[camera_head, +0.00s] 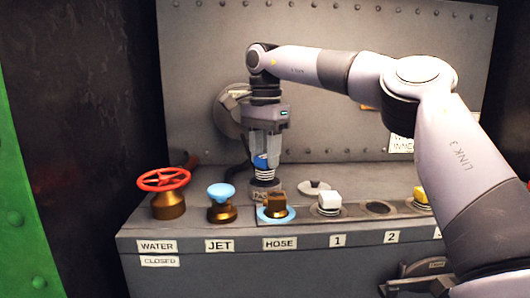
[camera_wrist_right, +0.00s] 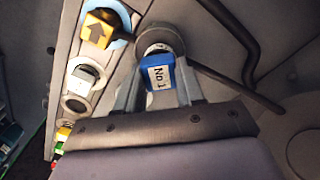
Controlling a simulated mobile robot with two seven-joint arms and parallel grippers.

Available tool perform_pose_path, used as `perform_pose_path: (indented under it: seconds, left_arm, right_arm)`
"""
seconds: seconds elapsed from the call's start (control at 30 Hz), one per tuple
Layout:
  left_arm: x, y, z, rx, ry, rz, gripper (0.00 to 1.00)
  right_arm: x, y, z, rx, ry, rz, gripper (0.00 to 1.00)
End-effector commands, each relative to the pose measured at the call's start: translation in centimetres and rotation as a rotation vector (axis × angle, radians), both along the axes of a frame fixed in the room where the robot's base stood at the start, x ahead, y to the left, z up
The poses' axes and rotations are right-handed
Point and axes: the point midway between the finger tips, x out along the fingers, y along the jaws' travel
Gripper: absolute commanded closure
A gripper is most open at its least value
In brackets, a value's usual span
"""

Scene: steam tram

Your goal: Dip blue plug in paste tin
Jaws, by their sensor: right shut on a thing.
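My right gripper (camera_head: 265,155) points straight down at the back of the grey ledge, shut on the blue plug (camera_head: 260,161). The plug is upright, with its pale ribbed lower end showing below the fingers. I cannot tell whether the plug's lower tip is inside the tin. My left gripper is out of view.
A red valve wheel (camera_head: 163,179), a blue-topped jet knob (camera_head: 221,192) and a brown hose block (camera_head: 277,203) line the ledge. A white plug (camera_head: 329,200), an empty hole (camera_head: 377,207) and a yellow plug (camera_head: 420,195) follow rightward. A small disc (camera_head: 314,187) lies behind.

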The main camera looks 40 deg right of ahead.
Motion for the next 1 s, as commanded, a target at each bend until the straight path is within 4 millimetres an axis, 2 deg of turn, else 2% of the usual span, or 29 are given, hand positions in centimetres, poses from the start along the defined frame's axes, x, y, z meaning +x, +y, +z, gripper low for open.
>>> perform_pose_path:
  seconds: [1.0]
  left_arm:
    - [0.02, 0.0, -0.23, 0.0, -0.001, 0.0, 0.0]
  right_arm:
    - [0.01, 0.01, -0.79, 0.001, -0.002, 0.0, 1.0]
